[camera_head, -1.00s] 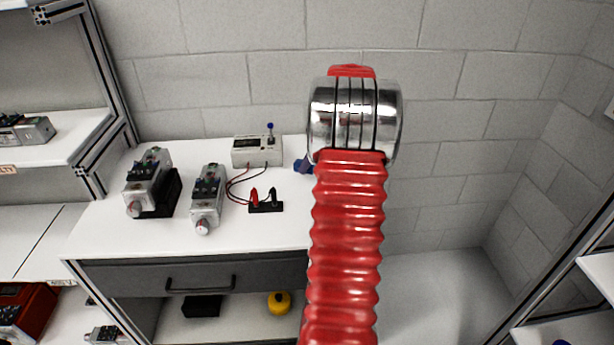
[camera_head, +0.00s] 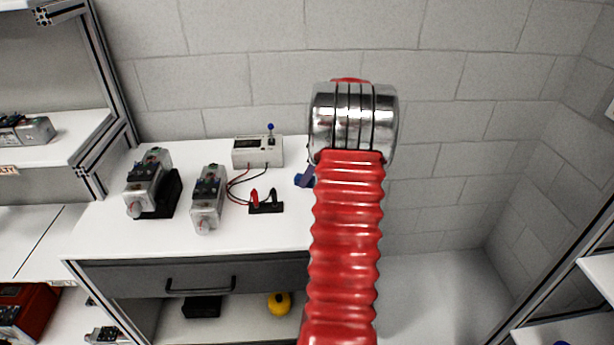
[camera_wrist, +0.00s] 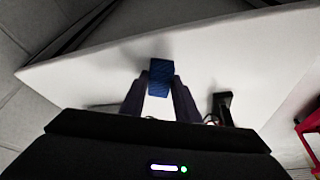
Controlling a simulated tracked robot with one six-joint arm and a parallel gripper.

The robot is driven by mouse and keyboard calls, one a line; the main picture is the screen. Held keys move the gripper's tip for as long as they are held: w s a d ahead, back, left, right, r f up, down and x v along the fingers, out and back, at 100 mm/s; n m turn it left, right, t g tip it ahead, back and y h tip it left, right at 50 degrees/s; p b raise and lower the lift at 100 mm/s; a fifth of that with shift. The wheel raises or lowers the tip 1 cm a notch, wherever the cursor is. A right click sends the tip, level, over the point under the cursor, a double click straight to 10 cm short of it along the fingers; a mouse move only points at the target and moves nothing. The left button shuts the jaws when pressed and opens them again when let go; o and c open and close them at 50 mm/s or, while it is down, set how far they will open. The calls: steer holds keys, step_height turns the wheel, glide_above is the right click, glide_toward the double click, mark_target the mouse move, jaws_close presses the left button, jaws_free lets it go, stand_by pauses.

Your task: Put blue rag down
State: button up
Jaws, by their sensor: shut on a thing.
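The blue rag (camera_wrist: 160,72) shows in the wrist view between the tips of my gripper (camera_wrist: 159,88), which is shut on it. The rag is over the white tabletop; I cannot tell whether it touches the surface. In the head view a small blue bit of the rag (camera_head: 299,180) shows just left of my red arm, near the table's right part. My arm hides most of the gripper and rag there.
A grey meter box (camera_head: 258,151) with leads to a black terminal block (camera_head: 266,207) stands left of my arm. Two servo units (camera_head: 208,198) (camera_head: 148,185) stand farther left. The white tabletop (camera_head: 285,232) is clear in front. A shelf frame stands at the left.

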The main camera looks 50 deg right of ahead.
steer(key=o, duration=1.1)
steer(key=v, duration=1.2)
steer(key=shift+w+r, duration=0.1)
